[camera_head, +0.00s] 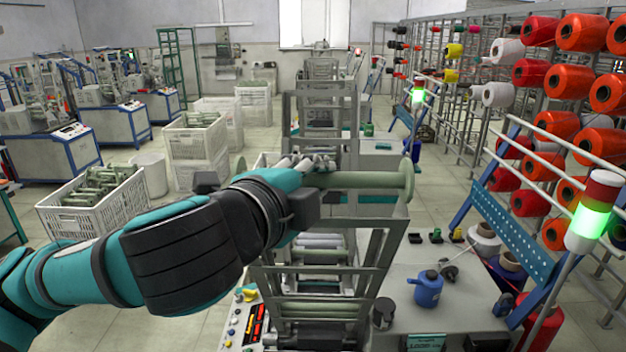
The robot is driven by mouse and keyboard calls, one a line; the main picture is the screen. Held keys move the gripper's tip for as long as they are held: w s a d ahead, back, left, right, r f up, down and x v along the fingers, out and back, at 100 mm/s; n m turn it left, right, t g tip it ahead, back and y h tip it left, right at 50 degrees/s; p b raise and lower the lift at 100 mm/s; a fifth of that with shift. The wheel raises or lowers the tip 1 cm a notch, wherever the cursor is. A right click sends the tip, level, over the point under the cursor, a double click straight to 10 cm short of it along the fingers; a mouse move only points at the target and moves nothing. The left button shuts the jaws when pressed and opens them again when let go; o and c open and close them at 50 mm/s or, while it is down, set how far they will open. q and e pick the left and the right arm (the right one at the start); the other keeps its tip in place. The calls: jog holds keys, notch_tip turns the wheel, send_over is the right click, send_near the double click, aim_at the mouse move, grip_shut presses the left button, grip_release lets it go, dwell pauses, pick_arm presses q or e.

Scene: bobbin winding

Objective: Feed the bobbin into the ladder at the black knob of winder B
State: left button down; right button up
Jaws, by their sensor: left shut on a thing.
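My left gripper (312,190) is shut around a pale green bobbin (362,180) and holds it level, crosswise, at the upper part of the nearest winder's grey ladder (375,262). The bobbin's right flange (406,180) is in plain view; the gripper hides part of the shaft. I cannot tell whether the bobbin touches the ladder rails. More bobbins (318,308) lie across the ladder lower down. A black knob (383,312) stands at the ladder's lower right. The small sign at the front is too small to read for sure. My right gripper is out of view.
A lit signal lamp (590,222) and a blue rail frame (508,230) stand at the right, before racked orange spools (570,82). A crate of bobbins (118,222) stands at the left.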

pick_arm(q)
jog(key=f, duration=0.1)
jog(key=w+f+b, duration=0.1)
jog(key=f+b, duration=0.1)
jog(key=shift+w+f, duration=0.3)
jog(key=shift+b, duration=0.3)
jog(key=shift+w+f+b, duration=0.4)
jog(key=shift+f+b, duration=0.25)
jog(key=shift+f, duration=0.25)
jog(key=shift+w+f+b, duration=0.45)
jog(key=shift+f+b, duration=0.2)
jog(key=shift+f, duration=0.25)
jog(key=shift+w+f+b, duration=0.4)
jog(key=shift+f+b, duration=0.25)
jog(key=shift+f, duration=0.25)
jog(key=shift+f, duration=0.1)
jog(key=shift+w+f+b, duration=0.4)
jog(key=shift+f+b, duration=0.2)
jog(key=shift+f, duration=0.3)
jog(key=shift+w+f+b, duration=0.4)
jog(key=shift+f+b, duration=0.15)
jog(key=shift+f, duration=0.3)
jog(key=shift+w+f+b, duration=0.4)
jog(key=shift+f+b, duration=0.2)
jog(key=shift+f, duration=0.3)
